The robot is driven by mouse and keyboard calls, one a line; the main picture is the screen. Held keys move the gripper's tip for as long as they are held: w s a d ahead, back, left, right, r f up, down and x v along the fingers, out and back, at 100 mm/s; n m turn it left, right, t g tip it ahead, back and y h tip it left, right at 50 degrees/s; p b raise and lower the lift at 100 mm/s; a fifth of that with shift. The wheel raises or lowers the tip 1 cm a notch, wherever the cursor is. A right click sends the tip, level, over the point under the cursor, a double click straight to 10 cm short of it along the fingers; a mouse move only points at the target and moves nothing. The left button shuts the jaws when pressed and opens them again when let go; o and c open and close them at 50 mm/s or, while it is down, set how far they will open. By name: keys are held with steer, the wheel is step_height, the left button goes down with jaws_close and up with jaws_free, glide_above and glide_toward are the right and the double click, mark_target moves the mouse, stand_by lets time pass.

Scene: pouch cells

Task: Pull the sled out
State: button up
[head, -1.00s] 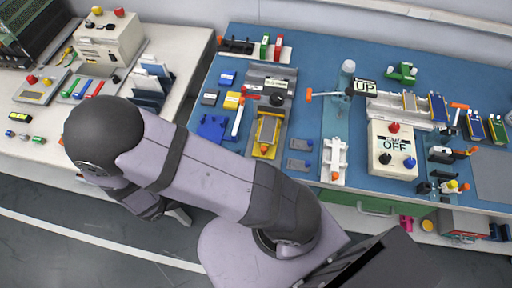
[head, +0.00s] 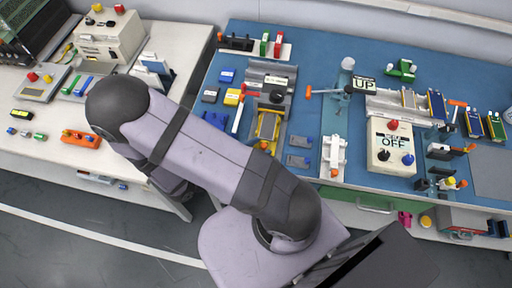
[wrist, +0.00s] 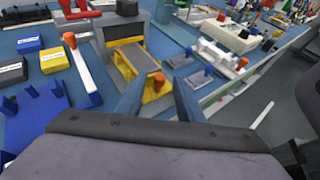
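The sled (head: 268,125) is a yellow frame with a grey plate, at the front of a grey press station on the blue bench. An orange knob (head: 264,145) stands at its near end. In the wrist view the sled (wrist: 126,60) lies ahead, partly under the dark station, with its orange knob (wrist: 158,82) toward me. My gripper (wrist: 160,88) is open and empty. Its two blue-grey fingers appear on either side of the knob in the picture; I cannot tell the remaining distance. In the head view my arm hides the gripper.
A white lever with an orange tip (wrist: 82,62) and a blue fixture (wrist: 38,110) stand left of the sled. Grey plates with blue knobs (head: 300,142) and a white fixture (head: 333,155) are to its right. The press station (head: 272,78) is behind it.

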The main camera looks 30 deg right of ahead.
jaws_close()
steer(key=shift+s+a+p, duration=0.35)
steer(key=shift+s+a, duration=1.3)
steer(key=shift+c, duration=1.2)
jaws_free()
steer(key=shift+o, duration=1.2)
steer(key=shift+s+a, duration=0.15)
steer(key=shift+a, duration=0.05)
steer(key=shift+d, duration=0.1)
